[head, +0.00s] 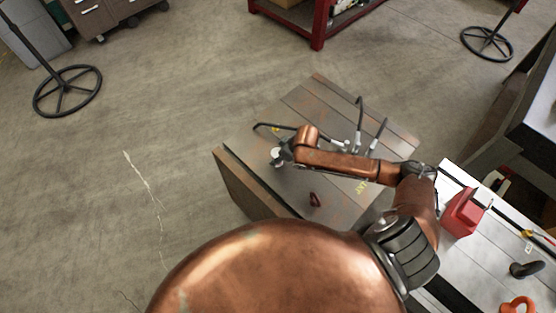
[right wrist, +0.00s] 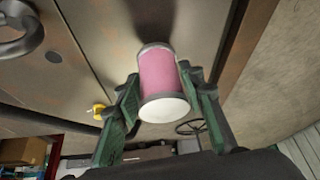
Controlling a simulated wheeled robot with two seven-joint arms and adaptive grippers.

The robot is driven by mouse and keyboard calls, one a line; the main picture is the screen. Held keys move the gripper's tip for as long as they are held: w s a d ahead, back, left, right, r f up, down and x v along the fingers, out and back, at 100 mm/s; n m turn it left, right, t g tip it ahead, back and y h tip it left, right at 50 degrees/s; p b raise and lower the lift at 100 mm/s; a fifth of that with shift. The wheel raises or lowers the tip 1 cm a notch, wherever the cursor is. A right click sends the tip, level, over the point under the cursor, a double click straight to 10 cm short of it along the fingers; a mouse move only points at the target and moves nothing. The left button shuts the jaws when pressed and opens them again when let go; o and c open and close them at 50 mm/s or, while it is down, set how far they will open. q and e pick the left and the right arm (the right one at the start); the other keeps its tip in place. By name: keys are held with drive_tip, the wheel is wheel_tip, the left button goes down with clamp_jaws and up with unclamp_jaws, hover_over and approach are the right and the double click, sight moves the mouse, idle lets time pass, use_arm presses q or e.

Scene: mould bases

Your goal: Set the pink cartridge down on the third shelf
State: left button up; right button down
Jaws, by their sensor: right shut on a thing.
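The pink cartridge (right wrist: 158,75), a short cylinder with grey rims and a white end, is between the green fingers of my right gripper (right wrist: 162,84) in the right wrist view. The gripper is shut on it. In the head view my right gripper (head: 284,157) is over the metal mould base, and the cartridge is hard to make out there. A red-framed rack (head: 318,28) is cut off by the top edge of the head view; I cannot tell which of its levels is the third shelf. My left gripper is not in view.
A white bench (head: 455,250) with a red box (head: 463,212) stands at right. Round-based stands (head: 68,91) are on the floor. Floor left of the base is clear.

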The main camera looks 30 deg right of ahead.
wheel_tip(320, 180, down, 2)
drive_tip(key=shift+f, duration=0.15)
drive_tip(key=shift+a, duration=0.1)
drive_tip(key=c, duration=1.3)
unclamp_jaws()
drive_tip(key=shift+s, duration=0.1)
drive_tip(key=shift+o, duration=0.2)
